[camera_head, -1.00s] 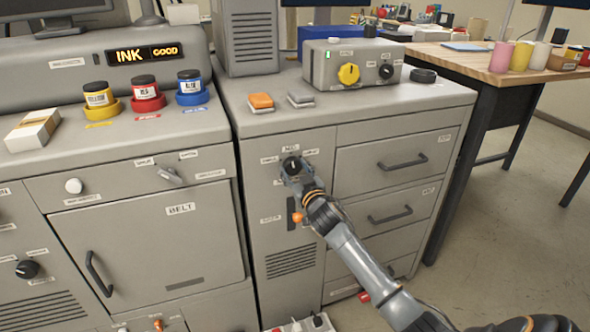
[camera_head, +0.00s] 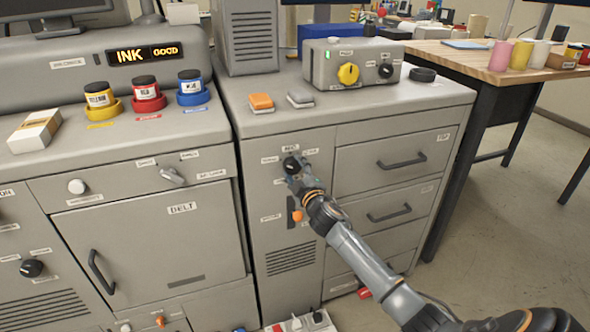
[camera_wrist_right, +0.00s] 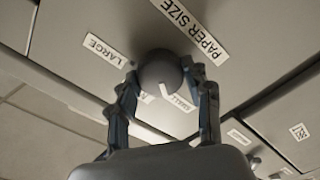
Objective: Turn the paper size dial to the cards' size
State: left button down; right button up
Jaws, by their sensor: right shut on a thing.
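The paper size dial is a dark round knob (camera_head: 291,164) on the grey cabinet front, in the middle of the head view. In the right wrist view the dial (camera_wrist_right: 160,70) sits between both fingers of my right gripper (camera_wrist_right: 163,80), which are shut on it. A white mark shows at the dial's edge, near the partly hidden SMALL label (camera_wrist_right: 182,103). The LARGE label (camera_wrist_right: 105,50) and PAPER SIZE label (camera_wrist_right: 195,30) are clear; another label is mostly hidden by the dial and fingers. My right gripper also shows in the head view (camera_head: 295,174). My left gripper is out of view.
An orange-knobbed lever (camera_head: 297,215) sits just below the dial. Drawers with dark handles (camera_head: 401,160) lie to the right. A box with a yellow knob (camera_head: 348,74) and orange and grey pads (camera_head: 261,101) stand on the cabinet top. A power strip (camera_head: 300,323) lies on the floor.

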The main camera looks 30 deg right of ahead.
jog(key=shift+n, duration=0.4)
jog(key=o, duration=1.2)
jog(key=shift+c, duration=0.2)
jog(key=shift+s, duration=0.1)
jog(key=v, duration=1.2)
jog(key=shift+a, duration=0.1)
